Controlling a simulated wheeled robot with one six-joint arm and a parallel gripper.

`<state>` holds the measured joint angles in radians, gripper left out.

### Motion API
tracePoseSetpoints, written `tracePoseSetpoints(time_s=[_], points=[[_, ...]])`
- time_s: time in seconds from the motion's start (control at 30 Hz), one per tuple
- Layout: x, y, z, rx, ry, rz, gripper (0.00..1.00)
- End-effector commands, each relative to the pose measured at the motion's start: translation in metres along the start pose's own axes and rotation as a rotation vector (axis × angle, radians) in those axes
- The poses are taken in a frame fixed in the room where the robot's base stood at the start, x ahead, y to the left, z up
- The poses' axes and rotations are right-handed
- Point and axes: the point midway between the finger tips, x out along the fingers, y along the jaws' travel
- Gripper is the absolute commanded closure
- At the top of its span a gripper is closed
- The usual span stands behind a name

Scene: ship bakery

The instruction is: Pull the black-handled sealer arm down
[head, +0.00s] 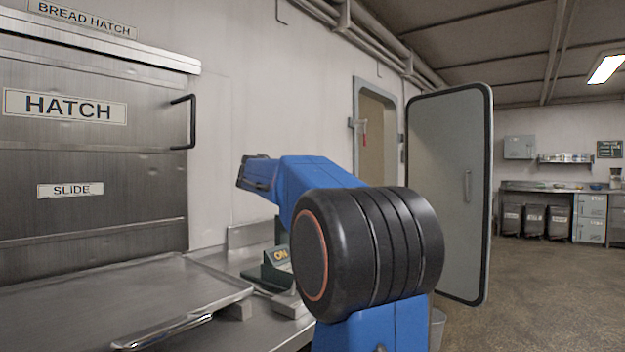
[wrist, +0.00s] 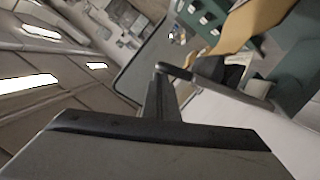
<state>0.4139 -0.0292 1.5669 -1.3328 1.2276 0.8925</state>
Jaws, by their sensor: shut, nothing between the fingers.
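The sealer (head: 277,272) stands on the steel counter in the head view, a dark green unit with an "ON" label, partly hidden behind my blue arm. Its black-handled arm is hidden or cannot be made out there. In the wrist view a bar with a black end (wrist: 178,72), which looks like the sealer arm and its handle, runs down to the right. My gripper (wrist: 160,88) is shut and empty, its fingers close to the black end. I cannot tell whether they touch it.
A steel tray (head: 120,290) lies before the closed hatch (head: 90,130) with its black handle. A grey door (head: 447,190) stands open behind my arm. Labelled bins (head: 535,220) stand under a far counter. The floor at the right is clear.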

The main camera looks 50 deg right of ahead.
Motion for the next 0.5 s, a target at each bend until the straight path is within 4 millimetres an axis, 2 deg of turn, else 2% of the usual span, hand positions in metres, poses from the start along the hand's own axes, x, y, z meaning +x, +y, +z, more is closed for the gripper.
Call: tracePoseSetpoints(time_s=[0.2,0.33,0.5], points=[[0.009,0.0,0.036,0.166,0.0,-0.042,1.0],[0.013,-0.003,0.051,0.245,0.0,-0.063,1.0],[0.017,-0.007,0.066,0.244,0.0,-0.062,1.0]])
